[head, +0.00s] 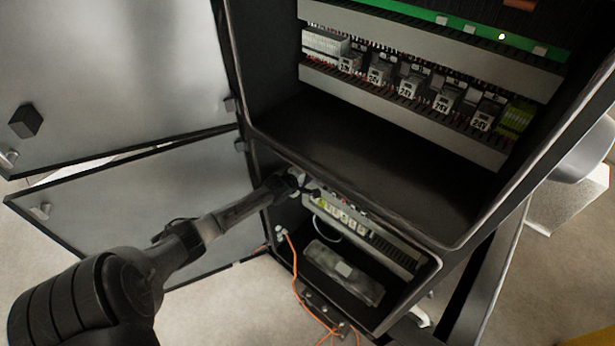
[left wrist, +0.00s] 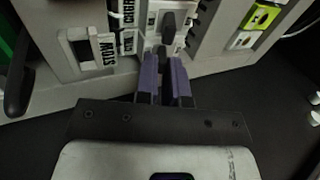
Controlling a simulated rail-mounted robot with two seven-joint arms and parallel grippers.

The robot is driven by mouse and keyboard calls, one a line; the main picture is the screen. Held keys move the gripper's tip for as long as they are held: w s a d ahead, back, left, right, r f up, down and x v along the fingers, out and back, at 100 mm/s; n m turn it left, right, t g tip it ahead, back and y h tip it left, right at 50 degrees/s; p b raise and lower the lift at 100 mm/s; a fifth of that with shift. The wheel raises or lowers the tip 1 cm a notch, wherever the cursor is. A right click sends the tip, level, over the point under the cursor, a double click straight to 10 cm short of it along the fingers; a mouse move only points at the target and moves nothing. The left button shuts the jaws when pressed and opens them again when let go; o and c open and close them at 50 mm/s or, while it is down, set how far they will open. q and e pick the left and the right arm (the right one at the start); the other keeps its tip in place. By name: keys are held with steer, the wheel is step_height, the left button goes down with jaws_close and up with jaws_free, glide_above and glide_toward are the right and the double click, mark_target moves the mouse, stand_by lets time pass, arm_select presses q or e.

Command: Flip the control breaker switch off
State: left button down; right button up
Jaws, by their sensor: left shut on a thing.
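My left gripper (head: 297,181) reaches into the lower compartment of the open cabinet, at its upper left. In the left wrist view its purple fingers (left wrist: 166,66) are close together at a row of breakers, shut on a dark breaker switch (left wrist: 168,24). The switch's upper part shows just beyond the fingertips; the grip itself is partly hidden. White labels (left wrist: 127,14) with dark lettering stand just left of it; I cannot surely read which one is the control breaker. My right gripper is in neither view.
The upper compartment holds rows of modules (head: 410,88). Two open metal doors (head: 110,70) stand at the left. An orange cable (head: 293,265) hangs at the lower compartment's left side. In the wrist view, a dark handle (left wrist: 18,88) is at the left and a green-yellow module (left wrist: 262,17) at the right.

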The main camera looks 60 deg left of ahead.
arm_select(q)
steer(key=shift+f+t+y+b, duration=0.5)
steer(key=shift+t+b, duration=1.1)
steer(key=shift+b, duration=1.8)
steer(key=shift+f+t+y+b, duration=0.55)
steer(key=shift+t+b, duration=1.05)
steer(key=shift+b, duration=1.75)
steer(key=shift+f+t+y+b, duration=0.5)
steer(key=shift+t+b, duration=1.1)
steer(key=shift+b, duration=1.8)
steer(key=shift+f, duration=0.15)
steer(key=c, duration=1.2)
jaws_free()
